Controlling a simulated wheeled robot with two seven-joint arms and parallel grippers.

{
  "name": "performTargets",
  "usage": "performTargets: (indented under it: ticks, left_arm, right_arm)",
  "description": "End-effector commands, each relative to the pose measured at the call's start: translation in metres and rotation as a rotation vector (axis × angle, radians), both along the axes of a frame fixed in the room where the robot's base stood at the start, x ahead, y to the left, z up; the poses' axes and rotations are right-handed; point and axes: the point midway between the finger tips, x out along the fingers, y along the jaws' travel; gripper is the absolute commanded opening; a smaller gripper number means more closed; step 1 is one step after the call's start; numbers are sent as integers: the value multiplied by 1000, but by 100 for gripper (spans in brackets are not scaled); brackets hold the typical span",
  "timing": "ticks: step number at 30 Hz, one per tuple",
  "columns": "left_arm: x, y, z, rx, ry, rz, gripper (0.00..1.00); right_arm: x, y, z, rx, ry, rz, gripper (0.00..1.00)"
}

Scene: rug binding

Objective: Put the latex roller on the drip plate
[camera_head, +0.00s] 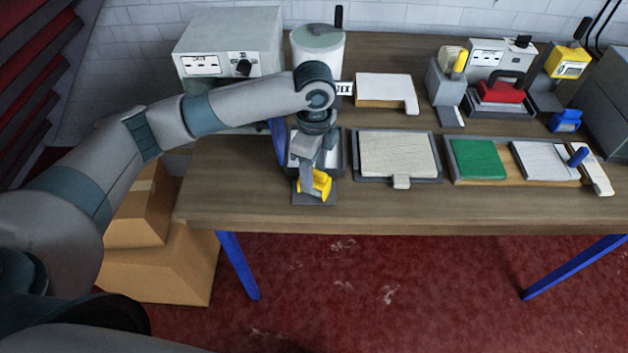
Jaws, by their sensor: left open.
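A yellow piece (322,184), which looks like the latex roller, is at the left front of the wooden table. It is over a small dark flat plate (302,200), which looks like the drip plate. My left gripper (314,180) reaches down from above, its fingers open at the yellow piece. The gripper hides part of the piece, and I cannot tell whether they touch. The piece appears to rest on the plate. My right gripper is not in view.
Right of the gripper lies a dark tray with a beige pad (398,154). Further right is a board with a green pad (477,158) and a blue-handled tool (577,157). A white pot (318,48) and a grey box (228,45) stand behind. Cardboard boxes (160,262) are at left.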

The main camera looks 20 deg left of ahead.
Motion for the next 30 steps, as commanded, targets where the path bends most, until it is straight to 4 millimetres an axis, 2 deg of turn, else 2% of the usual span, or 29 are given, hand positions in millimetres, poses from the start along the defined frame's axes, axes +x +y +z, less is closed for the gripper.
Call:
performTargets:
  ticks: [6,12,18,30]
  left_arm:
    - [1,0,38,0,-3,-1,50]
    - [1,0,66,0,-2,0,50]
    - [0,0,77,0,0,0,50]
    - [0,0,78,0,1,0,50]
  right_arm:
    - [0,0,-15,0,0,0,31]
    - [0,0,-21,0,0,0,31]
    - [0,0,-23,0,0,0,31]
    - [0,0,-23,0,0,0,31]
